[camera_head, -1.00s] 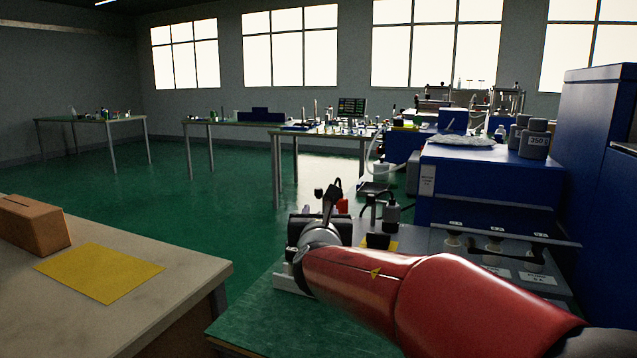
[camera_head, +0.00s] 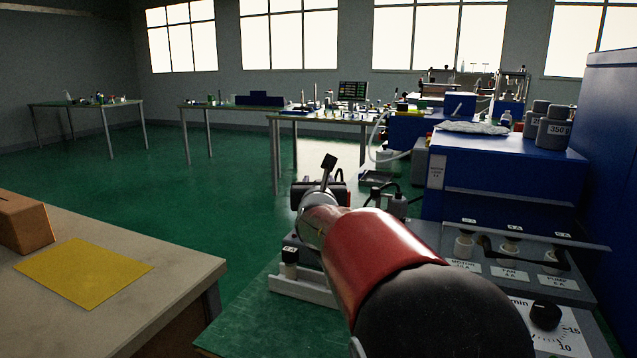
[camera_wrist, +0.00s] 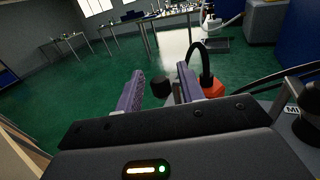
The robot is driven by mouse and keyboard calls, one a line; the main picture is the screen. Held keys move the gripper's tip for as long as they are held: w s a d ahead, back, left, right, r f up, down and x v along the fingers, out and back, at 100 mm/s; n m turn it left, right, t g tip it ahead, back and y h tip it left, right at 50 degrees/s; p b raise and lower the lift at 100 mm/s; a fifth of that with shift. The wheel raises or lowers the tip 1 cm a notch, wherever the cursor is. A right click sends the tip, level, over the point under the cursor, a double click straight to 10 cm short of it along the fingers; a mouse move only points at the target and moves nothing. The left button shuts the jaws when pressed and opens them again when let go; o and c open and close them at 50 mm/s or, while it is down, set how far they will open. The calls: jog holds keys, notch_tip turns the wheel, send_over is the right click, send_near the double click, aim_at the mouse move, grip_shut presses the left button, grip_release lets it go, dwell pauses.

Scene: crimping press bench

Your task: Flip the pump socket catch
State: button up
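My gripper (camera_wrist: 161,88) is open in the wrist view, its two purple fingers apart with a gap between them. A small dark knob shows in that gap, and I cannot tell how far beyond the fingers it is. In the head view my gripper is mostly hidden behind my wrist. The pump socket (camera_head: 555,256) is the rightmost of three pale sockets on the grey panel at the right, above a label reading PUMP (camera_head: 558,282). My gripper is well to the left of it. The catch is too small and dark to make out.
A red-orange part with a black looped cable (camera_wrist: 206,62) is close to my right finger. A blue cabinet (camera_head: 500,170) with an overhanging dark shelf stands behind the sockets. A black dial (camera_head: 545,315) is in front of them. Green bench top (camera_head: 262,325) is clear at left.

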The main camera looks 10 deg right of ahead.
jog(key=shift+w, duration=0.1)
jog(key=shift+c, duration=0.5)
grip_shut()
jog(key=shift+w+a+f+m+h, duration=0.1)
jog(key=shift+a+m+h, duration=0.1)
jog(key=shift+m+h, duration=0.3)
jog(key=shift+w+a+m+g+h+b, duration=0.1)
jog(key=shift+m+g+h+b, duration=0.25)
jog(key=shift+h, duration=0.35)
jog(key=m+h, duration=0.1)
jog(key=g+h, duration=0.1)
jog(key=shift+w+a+m+h, duration=0.2)
jog(key=shift+w+m+h, duration=0.05)
jog(key=shift+m+h, duration=0.1)
jog(key=shift+w+a+m+g+h+p, duration=0.1)
jog(key=shift+w+m+g+h, duration=0.1)
jog(key=shift+m+g+h, duration=0.65)
jog(key=shift+w+a+m+g+h+p, duration=0.15)
jog(key=shift+w+m+g+h, duration=0.1)
jog(key=shift+m+g+h, duration=0.5)
jog(key=shift+w+a+m+g+h+p, duration=0.1)
jog(key=shift+w+m+g+h, duration=0.1)
jog(key=shift+m+g+h, duration=0.65)
jog(key=shift+h, duration=0.4)
